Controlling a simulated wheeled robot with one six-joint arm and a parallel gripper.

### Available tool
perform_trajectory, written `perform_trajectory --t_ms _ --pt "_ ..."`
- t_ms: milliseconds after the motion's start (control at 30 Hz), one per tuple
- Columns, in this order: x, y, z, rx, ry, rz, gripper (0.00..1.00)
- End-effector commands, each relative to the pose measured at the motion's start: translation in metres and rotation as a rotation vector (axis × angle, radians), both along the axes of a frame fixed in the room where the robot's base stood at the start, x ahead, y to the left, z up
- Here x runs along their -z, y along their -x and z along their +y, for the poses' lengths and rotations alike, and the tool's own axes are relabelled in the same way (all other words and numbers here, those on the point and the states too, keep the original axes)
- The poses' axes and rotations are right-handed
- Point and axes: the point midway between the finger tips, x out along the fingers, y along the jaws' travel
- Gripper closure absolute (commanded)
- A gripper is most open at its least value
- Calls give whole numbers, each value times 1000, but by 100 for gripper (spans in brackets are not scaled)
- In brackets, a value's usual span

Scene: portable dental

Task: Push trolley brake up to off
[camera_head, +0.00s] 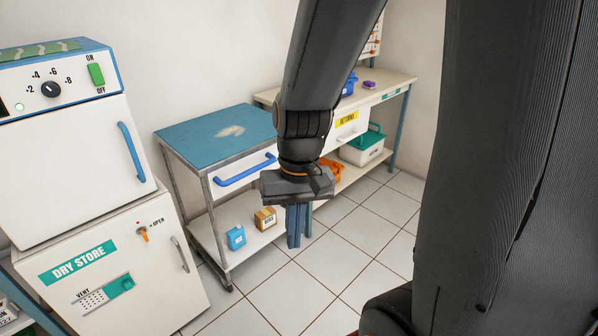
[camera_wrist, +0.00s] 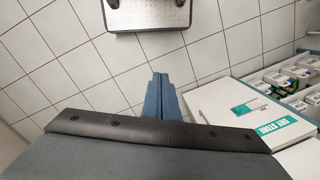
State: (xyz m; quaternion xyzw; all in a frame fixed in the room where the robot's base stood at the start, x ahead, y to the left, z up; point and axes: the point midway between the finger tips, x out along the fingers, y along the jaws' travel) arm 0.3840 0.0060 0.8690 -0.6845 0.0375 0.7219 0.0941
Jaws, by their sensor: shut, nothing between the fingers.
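The trolley (camera_head: 216,130) has a blue top with a pale worn patch, a grey metal frame, a white drawer with a blue handle (camera_head: 246,171) and a white lower shelf. It stands left of my arm in the head view. I cannot make out the brake lever; my arm hides the trolley's right side. My gripper (camera_head: 295,246) points down in front of that right side, its blue fingers shut and empty. In the wrist view the fingers (camera_wrist: 157,78) lie together over the tiled floor.
A blue box (camera_head: 236,238) and a brown box (camera_head: 265,219) sit on the lower shelf. The white DRY STORE cabinet (camera_head: 150,293) stands at left. A bench (camera_head: 392,83) with a green-lidded bin (camera_head: 362,152) beneath is behind. Tiled floor (camera_head: 345,258) is clear at the front.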

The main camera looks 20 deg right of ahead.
Motion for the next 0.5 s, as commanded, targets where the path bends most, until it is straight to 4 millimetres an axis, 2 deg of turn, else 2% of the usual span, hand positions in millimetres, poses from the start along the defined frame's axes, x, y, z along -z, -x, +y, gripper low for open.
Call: perform_trajectory --t_ms 33,100,267,367,500 --pt "25 -12 2 81 -37 34 100" --pt "47 -27 7 208 -100 82 100" --pt "93 -72 22 497 -271 192 100" --pt "118 -107 28 668 -391 252 100" --pt "150 -165 29 895 -574 324 100"
